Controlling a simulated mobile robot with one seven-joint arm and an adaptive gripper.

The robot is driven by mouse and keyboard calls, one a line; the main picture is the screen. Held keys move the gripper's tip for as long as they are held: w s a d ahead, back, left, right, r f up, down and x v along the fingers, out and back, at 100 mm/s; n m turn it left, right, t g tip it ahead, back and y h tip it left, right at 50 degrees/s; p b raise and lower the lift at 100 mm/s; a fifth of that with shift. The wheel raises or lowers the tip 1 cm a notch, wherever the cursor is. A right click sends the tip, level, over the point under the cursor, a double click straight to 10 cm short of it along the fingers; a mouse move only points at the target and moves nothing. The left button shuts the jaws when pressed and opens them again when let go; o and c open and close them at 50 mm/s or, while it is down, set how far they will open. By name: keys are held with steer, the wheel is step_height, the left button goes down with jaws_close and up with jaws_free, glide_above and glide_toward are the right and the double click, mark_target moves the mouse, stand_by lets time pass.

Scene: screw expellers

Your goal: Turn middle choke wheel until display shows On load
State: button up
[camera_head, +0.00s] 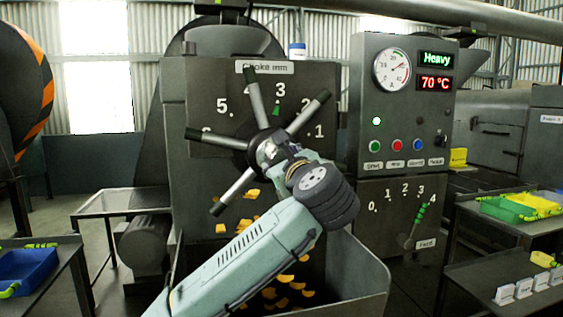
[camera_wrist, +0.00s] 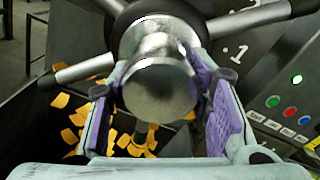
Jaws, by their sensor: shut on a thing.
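The spoked choke wheel (camera_head: 257,98) stands on the front of the middle machine, under a "Choke mm" plate (camera_head: 264,67). A green pointer (camera_head: 277,111) sits just below the 3 on its scale. My gripper (camera_head: 283,152) is at the wheel's centre. In the wrist view, its purple pads lie on both sides of the round metal hub (camera_wrist: 158,88), shut on it, and spokes reach out beyond the fingers. The display (camera_head: 435,59) reads "Heavy" in green, with 70 °C in red below. My arm hides part of the lower wheel.
A dial gauge (camera_head: 392,69) and several buttons (camera_head: 397,145) are right of the wheel. A feed lever (camera_head: 416,226) stands below them. A hopper (camera_head: 362,262) with yellow pieces is under my arm. A blue tray (camera_head: 24,270) and a green tray (camera_head: 506,208) stand at the sides.

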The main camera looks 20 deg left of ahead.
jaws_close()
stand_by(0.3)
steer(key=shift+f, duration=0.1)
steer(key=shift+n+b, duration=0.55)
steer(key=shift+n, duration=0.15)
steer(key=shift+n+b, duration=0.55)
steer(key=shift+n, duration=0.45)
steer(key=shift+n+b, duration=0.5)
steer(key=shift+n, duration=0.7)
